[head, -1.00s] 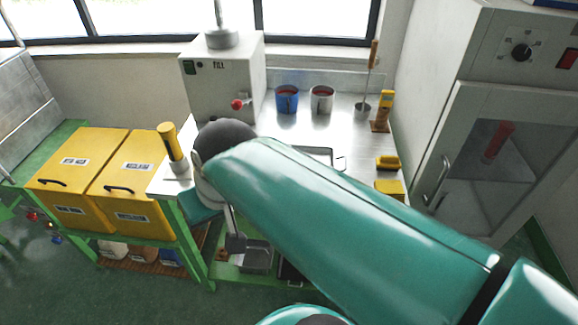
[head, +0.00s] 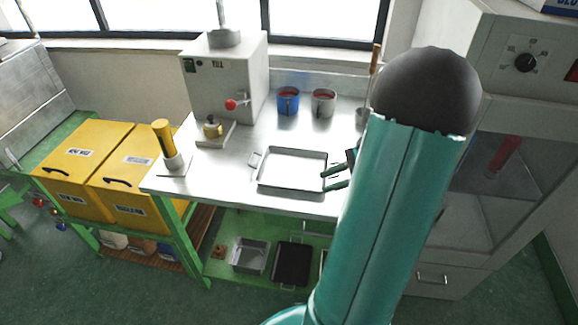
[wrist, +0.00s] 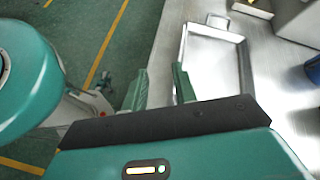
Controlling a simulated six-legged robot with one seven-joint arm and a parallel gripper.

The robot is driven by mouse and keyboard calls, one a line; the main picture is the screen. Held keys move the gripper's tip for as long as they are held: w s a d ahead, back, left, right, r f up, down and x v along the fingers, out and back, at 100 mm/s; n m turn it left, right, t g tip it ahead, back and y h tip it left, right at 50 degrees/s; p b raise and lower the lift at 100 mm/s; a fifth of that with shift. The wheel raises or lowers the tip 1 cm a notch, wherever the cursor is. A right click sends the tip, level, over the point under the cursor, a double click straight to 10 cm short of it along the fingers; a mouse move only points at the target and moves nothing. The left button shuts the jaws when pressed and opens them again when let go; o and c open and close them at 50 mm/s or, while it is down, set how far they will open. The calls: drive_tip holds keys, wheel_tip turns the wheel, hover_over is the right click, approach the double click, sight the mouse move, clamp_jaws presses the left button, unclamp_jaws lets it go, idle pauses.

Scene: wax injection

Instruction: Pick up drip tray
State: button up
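The drip tray appears to be the shallow, rectangular metal tray (head: 290,170) with wire handles, lying flat and empty on the steel worktable. It also shows in the wrist view (wrist: 214,62), right of my fingers, with one handle at its far end. My gripper (head: 334,178) has its two green fingers apart, with nothing seen held between them. In the head view they point left at the tray's right end. In the wrist view, the right finger of my gripper (wrist: 160,86) overlaps the tray's near left side. The tray's near end is hidden, so contact cannot be told.
A grey machine (head: 228,85), a blue cup (head: 287,103) and a metal cup (head: 323,104) stand behind the tray. A yellow-handled tool (head: 164,140) stands at the table's left end. A cabinet (head: 480,150) rises on the right.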

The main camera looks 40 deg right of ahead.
drive_tip(key=s+d+f+m+t, duration=0.1)
drive_tip(key=d, duration=0.1)
drive_tip(key=s+d+f+m+t, duration=0.1)
drive_tip(key=d, duration=0.1)
drive_tip(key=s+d+f+m+h, duration=0.1)
drive_tip(key=s, duration=0.1)
drive_tip(key=shift+d+f+m+t, duration=0.1)
drive_tip(key=shift+d+m+t, duration=0.2)
drive_tip(key=shift+d+t, duration=0.1)
drive_tip(key=shift+d+f, duration=0.15)
drive_tip(key=x, duration=1.3)
drive_tip(key=shift+w, duration=0.25)
drive_tip(key=shift+c, duration=0.5)
clamp_jaws()
